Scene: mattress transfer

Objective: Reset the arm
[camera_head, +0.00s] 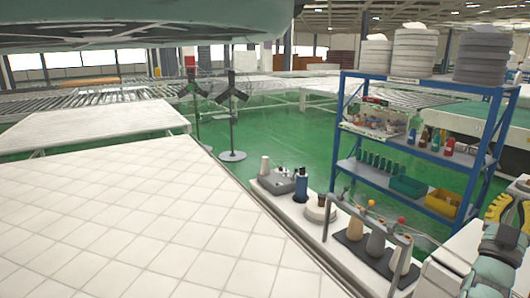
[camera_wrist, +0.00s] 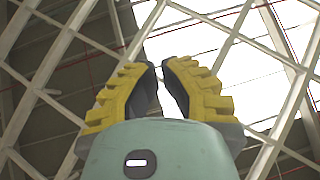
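My gripper (camera_wrist: 159,68) has two yellow ribbed fingers with dark inner faces. In the wrist view they point up toward the ceiling, with a narrow gap between the tips and nothing between them. In the head view, yellow finger parts show at the right edge, above my pale green arm. The gripper is to the right of the bench with bottles and holds nothing that I can see.
A white quilted mattress surface (camera_head: 130,230) fills the lower left. A narrow bench (camera_head: 262,196) with bottles and a rack of rollers (camera_head: 376,238) stands right of it. A blue shelf (camera_head: 412,153) stands behind. Stand fans (camera_head: 232,100) and green floor (camera_head: 283,135) lie beyond.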

